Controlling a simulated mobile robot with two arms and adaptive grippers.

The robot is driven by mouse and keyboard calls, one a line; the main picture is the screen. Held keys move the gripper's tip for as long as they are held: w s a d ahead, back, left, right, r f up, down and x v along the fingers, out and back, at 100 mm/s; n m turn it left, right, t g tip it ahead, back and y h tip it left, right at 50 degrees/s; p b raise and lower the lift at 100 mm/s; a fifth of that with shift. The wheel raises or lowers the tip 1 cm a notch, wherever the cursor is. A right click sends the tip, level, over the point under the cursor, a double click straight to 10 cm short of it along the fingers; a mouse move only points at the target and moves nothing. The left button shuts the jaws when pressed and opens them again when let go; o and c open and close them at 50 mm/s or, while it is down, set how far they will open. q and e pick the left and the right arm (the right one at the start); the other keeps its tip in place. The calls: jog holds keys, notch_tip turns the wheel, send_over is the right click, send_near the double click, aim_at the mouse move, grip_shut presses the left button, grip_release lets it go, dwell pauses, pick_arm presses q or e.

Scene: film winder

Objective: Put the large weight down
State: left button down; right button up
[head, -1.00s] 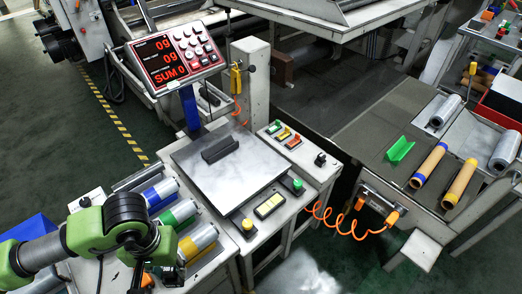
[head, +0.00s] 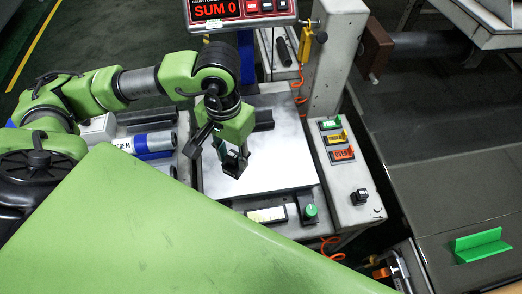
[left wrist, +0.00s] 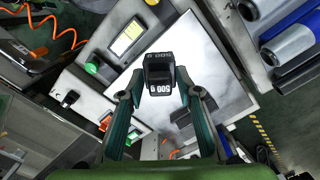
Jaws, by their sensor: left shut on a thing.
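The large weight is a dark block marked 500 G (left wrist: 158,80) in the left wrist view. My left gripper (left wrist: 160,92) is shut on it, one finger on each side. In the head view, my left gripper (head: 230,155) hangs over the pale square plate of the scale (head: 285,155); the weight (head: 236,166) shows small and dark at its fingertips. The plate also shows in the left wrist view (left wrist: 215,65). I cannot tell whether the weight touches the plate. My right gripper is not in view.
A dark V-shaped rest (head: 264,118) sits on the plate's back part. A green-knobbed control (head: 310,212) and coloured buttons (head: 338,137) stand beside the plate. Rolls (head: 150,142) lie to the left. The plate's right side is clear.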

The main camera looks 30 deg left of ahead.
pick_arm(q)
jog(key=s+a+f+m+b, duration=0.15)
jog(key=a+b, duration=0.25)
jog(key=b, duration=0.4)
send_over(258, 162)
notch_tip(258, 162, down, 12)
jog(key=shift+r, duration=0.15)
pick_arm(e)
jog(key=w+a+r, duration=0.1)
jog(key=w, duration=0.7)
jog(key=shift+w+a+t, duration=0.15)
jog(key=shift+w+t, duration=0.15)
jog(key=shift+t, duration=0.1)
